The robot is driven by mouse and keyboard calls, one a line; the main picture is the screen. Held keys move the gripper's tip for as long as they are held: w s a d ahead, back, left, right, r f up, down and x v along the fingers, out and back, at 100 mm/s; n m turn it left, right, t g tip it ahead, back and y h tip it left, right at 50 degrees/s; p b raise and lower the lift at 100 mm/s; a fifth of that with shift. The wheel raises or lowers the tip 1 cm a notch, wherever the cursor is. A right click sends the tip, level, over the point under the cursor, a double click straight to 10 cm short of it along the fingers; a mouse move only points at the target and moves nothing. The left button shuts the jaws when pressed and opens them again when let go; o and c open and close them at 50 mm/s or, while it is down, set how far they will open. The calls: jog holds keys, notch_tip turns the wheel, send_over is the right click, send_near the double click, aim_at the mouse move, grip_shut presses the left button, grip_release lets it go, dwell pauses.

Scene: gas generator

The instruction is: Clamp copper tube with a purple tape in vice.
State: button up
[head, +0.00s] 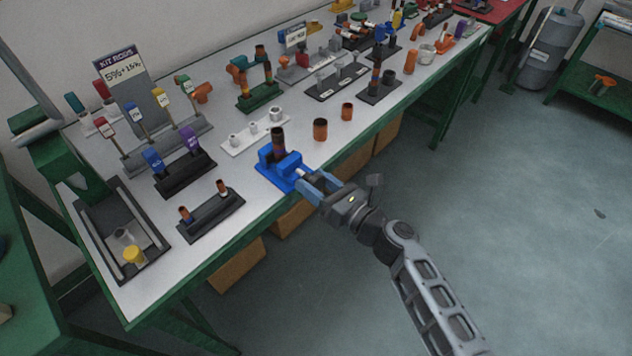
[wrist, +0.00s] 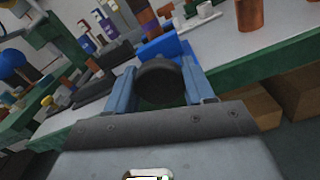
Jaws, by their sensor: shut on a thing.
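The blue vice (head: 284,170) stands at the front edge of the table, and part of it shows in the wrist view (wrist: 166,47). A dark brown tube (head: 278,135) with a purplish band stands upright at the vice; in the wrist view a reddish-brown tube (wrist: 144,16) rises behind the vice. I cannot tell whether the jaws press on it. My gripper (head: 312,186) is at the vice's front side. In the wrist view its blue fingers (wrist: 160,72) are shut on a dark round knob (wrist: 160,88), seemingly the vice's handle, which hides part of the vice.
Two short copper pieces (head: 320,129) (head: 347,112) stand right of the vice. A white holder (head: 252,138) is behind it, and a dark rack with two small tubes (head: 211,212) is to the left. The floor (head: 500,220) at the right is clear.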

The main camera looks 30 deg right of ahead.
jog(key=o, duration=1)
jog(key=shift+s, duration=0.1)
jog(key=v, duration=0.7)
jog(key=shift+s+d+b, duration=0.15)
jog(key=shift+s+b, duration=0.15)
jog(key=shift+b, duration=0.1)
